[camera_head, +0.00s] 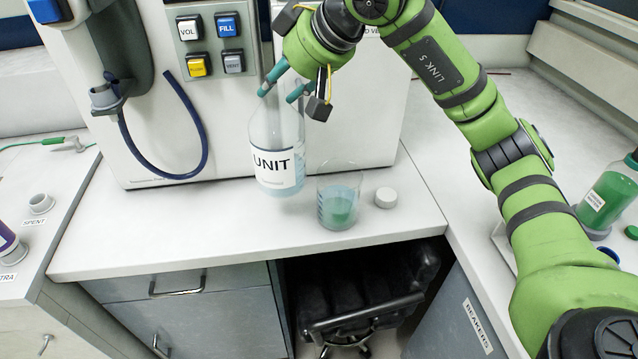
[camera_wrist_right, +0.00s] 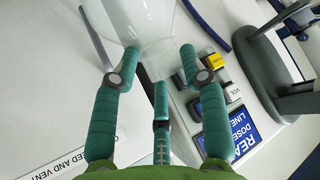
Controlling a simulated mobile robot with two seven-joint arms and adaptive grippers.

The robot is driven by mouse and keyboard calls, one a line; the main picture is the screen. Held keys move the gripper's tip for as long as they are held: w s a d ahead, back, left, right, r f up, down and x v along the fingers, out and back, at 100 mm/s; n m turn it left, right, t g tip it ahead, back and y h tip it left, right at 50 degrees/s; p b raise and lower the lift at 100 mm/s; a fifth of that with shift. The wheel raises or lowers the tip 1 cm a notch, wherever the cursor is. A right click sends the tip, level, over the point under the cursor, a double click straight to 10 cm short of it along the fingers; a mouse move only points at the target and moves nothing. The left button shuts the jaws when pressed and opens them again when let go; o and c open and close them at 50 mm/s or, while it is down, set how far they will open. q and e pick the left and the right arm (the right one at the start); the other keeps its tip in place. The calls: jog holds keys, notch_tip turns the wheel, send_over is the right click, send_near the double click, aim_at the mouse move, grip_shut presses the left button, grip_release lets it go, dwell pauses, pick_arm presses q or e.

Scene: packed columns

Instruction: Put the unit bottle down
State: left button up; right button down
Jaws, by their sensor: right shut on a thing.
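The unit bottle (camera_head: 277,165), clear glass with a white UNIT label and pale blue liquid in it, is in front of the white machine, leaning slightly. My right gripper (camera_head: 285,84) is shut on its upper part from above. In the right wrist view the teal fingers (camera_wrist_right: 160,75) are around the clear glass of the bottle (camera_wrist_right: 148,22). I cannot tell whether its base touches the counter (camera_head: 230,235). My left gripper is not in view.
A beaker (camera_head: 338,207) with blue-green liquid stands close to the right of the bottle, with a white cap (camera_head: 386,197) beside it. The white machine (camera_head: 350,100) with a dark blue hose (camera_head: 195,130) is behind. The counter left of the bottle is clear; its front edge is near.

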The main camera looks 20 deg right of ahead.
aim_at(286, 106)
notch_tip(286, 106, down, 4)
jog(key=shift+d+f+p, duration=0.1)
jog(key=shift+f+p, duration=0.1)
jog(key=shift+p, duration=0.3)
notch_tip(286, 106, down, 4)
jog(key=shift+r+p, duration=0.1)
jog(key=shift+p, duration=0.35)
jog(key=shift+f, duration=0.2)
jog(key=shift+f+b, duration=0.15)
jog(key=shift+b, duration=0.15)
jog(key=c, duration=0.7)
grip_release()
jog(key=shift+s, duration=0.1)
